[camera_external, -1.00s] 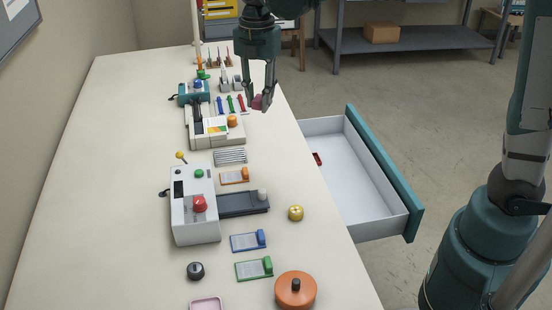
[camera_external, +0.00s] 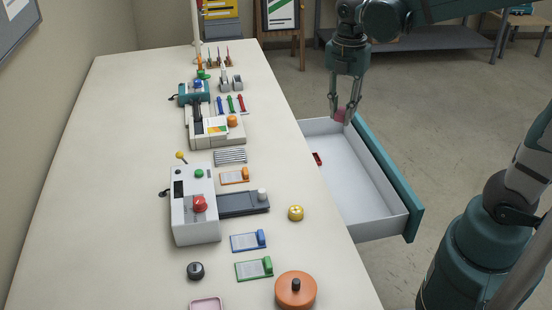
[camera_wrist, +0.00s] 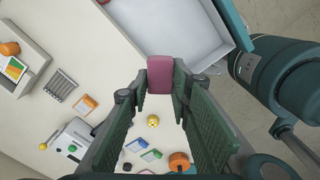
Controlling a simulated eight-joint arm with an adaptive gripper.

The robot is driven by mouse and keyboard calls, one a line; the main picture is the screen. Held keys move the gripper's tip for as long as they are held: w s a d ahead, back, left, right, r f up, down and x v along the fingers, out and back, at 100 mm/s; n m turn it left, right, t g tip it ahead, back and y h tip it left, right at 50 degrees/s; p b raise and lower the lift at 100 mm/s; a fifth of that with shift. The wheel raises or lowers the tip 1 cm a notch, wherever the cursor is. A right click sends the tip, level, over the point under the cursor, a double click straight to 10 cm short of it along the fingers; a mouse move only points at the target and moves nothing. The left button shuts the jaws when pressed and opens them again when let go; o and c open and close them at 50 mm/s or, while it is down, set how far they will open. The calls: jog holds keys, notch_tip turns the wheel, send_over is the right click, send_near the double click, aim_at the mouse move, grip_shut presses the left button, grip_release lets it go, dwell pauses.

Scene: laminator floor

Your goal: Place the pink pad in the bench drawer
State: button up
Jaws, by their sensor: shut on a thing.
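The pink pad (camera_external: 341,115) is held between the fingertips of my gripper (camera_external: 344,117), which is shut on it. The pad also shows in the wrist view (camera_wrist: 160,75) as a rounded pink block between the two fingers. The bench drawer (camera_external: 384,216) is pulled out from the right side of the bench, with a white inside and a teal front. My gripper is above the far end of the drawer in the external view; its exact height cannot be told. In the wrist view the drawer (camera_wrist: 180,28) lies beyond the pad.
A small red object (camera_external: 317,159) lies inside the drawer near the bench side. Most of the drawer's floor is clear.

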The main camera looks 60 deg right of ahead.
jog(key=b, duration=0.1)
send_over(354, 211)
notch_tip(354, 211, down, 3)
notch_tip(354, 211, down, 23)
jog(key=shift+a+r+m, duration=0.15)
jog(key=shift+m, duration=0.25)
dwell(0.6)
dwell(0.4)
jog(key=shift+f+b, duration=1.15)
jog(key=shift+f, duration=1.75)
jog(key=shift+f+b, duration=0.8)
jog(key=shift+f, duration=1.3)
jog(key=shift+f, duration=0.15)
